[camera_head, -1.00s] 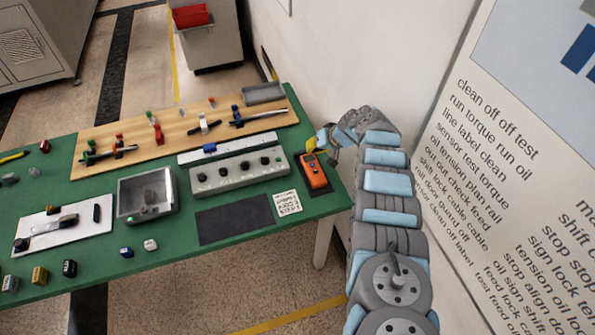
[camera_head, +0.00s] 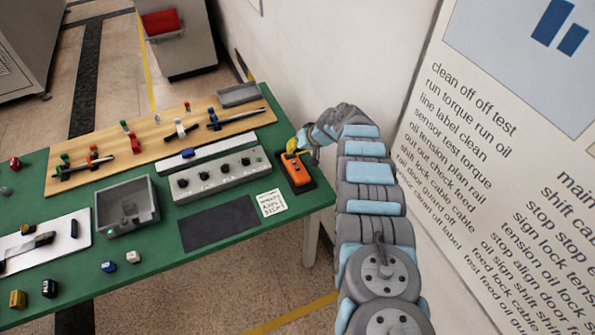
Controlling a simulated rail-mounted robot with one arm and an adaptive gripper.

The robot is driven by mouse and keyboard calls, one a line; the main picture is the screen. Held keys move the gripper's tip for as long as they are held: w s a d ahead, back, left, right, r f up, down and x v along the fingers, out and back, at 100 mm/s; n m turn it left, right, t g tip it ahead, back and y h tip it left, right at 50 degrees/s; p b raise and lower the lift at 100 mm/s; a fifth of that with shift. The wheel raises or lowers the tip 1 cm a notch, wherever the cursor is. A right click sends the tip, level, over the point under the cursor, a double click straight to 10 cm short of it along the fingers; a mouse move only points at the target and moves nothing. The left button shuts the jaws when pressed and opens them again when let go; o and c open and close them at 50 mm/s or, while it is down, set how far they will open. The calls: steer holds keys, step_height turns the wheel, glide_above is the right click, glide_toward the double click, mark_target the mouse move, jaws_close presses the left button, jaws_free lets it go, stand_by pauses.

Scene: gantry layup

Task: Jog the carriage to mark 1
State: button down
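A small blue block (camera_head: 188,153), which looks like the carriage, sits left of the middle on a white rail strip (camera_head: 230,144). Any marks on the strip are too small to read. A grey control box (camera_head: 215,177) with several black knobs stands in front of the strip. An orange handheld pendant (camera_head: 297,171) lies on a dark pad at the table's right end. My gripper (camera_head: 297,147) is at the pendant's far end, with a yellow part beside it. Whether it touches the pendant, and whether its fingers are open, is too small to tell.
A wooden board (camera_head: 145,150) with clamps and levers lies behind the rail. A grey open bin (camera_head: 126,222), a dark mat (camera_head: 218,223) and a printed card (camera_head: 270,204) lie on the green table (camera_head: 180,262). A white wall (camera_head: 330,60) stands close on the right.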

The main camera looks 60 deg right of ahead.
steer(key=b, duration=0.6)
glide_toward(289, 166)
steer(key=shift+w+x, duration=0.25)
steer(key=shift+x, duration=2.35)
steer(key=shift+a+f, duration=0.1)
steer(key=shift+f, duration=0.15)
steer(key=shift+f+b, duration=0.4)
steer(key=shift+b, duration=0.2)
steer(key=shift+r, duration=0.2)
steer(key=shift+r+p, duration=0.7)
steer(key=shift+p, duration=0.05)
steer(key=shift+r+p, duration=2.05)
steer(key=shift+r, duration=0.4)
